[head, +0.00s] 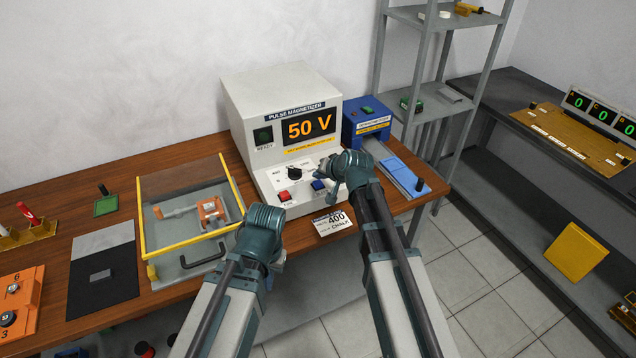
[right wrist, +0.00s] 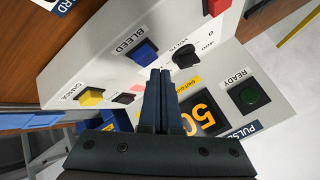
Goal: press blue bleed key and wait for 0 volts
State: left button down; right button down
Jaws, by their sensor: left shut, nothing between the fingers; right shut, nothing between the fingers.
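The pulse magnetizer (head: 282,115) is a white box on the wooden bench, and its display (head: 308,126) reads 50 V. The blue bleed key (head: 318,184) is on its sloped front panel. In the right wrist view the blue key (right wrist: 146,50) sits beside the BLEED label. My right gripper (head: 328,168) is over the panel near the key. In its wrist view its shut, empty fingertips (right wrist: 160,72) are close to the key; I cannot tell if they touch. My left gripper (head: 262,222) is shut and empty, in front of the bench left of the panel.
A red key (head: 284,196) and a voltage knob (head: 294,172) share the panel. The dark ready lamp (right wrist: 250,95) shows in the wrist view. A yellow-edged clear guard (head: 190,200) stands left, a blue unit (head: 366,122) right. A 400 card (head: 332,221) is at the bench edge.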

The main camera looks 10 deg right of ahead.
aim_at(319, 185)
jog(key=shift+f, duration=0.1)
jog(key=shift+f+b, duration=0.3)
jog(key=shift+b, duration=0.1)
jog(key=shift+f+b, duration=0.5)
dwell(0.6)
jog(key=shift+r, duration=0.1)
jog(key=shift+r+p, duration=0.85)
jog(key=shift+p, duration=0.1)
notch_tip(319, 185, up, 5)
jog(key=p, duration=0.5)
